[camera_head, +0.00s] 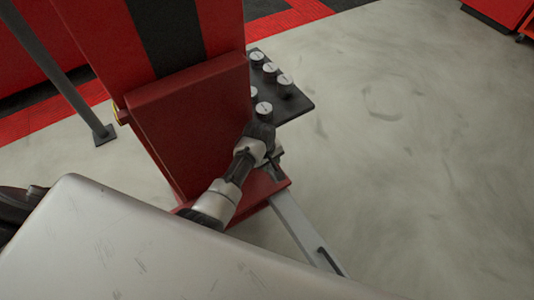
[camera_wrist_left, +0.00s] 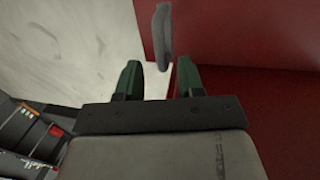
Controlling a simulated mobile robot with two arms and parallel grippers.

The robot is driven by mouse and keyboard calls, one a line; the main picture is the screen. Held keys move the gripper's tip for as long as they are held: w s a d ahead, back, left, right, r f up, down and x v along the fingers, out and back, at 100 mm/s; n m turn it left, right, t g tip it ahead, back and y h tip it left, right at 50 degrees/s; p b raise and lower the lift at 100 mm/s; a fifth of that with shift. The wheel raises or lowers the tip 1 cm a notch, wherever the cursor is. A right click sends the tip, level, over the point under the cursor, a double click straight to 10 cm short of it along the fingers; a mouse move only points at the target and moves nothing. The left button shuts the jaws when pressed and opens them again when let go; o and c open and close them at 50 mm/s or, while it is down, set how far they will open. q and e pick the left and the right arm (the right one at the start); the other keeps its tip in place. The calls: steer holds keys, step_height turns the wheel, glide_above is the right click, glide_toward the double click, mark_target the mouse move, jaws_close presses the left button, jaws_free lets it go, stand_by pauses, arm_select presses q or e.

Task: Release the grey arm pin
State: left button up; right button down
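A grey pin (camera_wrist_left: 162,36) shows in the left wrist view as a slim upright shape in front of the red post. Its lower end lies between the fingertips in the picture; I cannot tell whether they touch it. My left gripper (camera_wrist_left: 158,78) has its two green fingers apart. In the head view the left gripper (camera_head: 274,164) is low beside the red post (camera_head: 195,125), above the inner end of a long grey arm (camera_head: 305,233). The pin is not clear there, hidden by the wrist. My right gripper is not in view.
A black tray (camera_head: 292,101) with several round, pale-topped pads sits beside the post. A dark slanted pole (camera_head: 62,80) stands at left. A red cabinet (camera_head: 497,10) is at the far right. The grey floor (camera_head: 430,150) to the right is clear.

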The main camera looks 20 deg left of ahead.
arm_select(q)
step_height(320, 180, up, 10)
steer(key=s+a+p, duration=0.1)
steer(key=shift+s+f, duration=0.2)
steer(key=shift+s, duration=0.1)
steer(key=shift+a, duration=0.1)
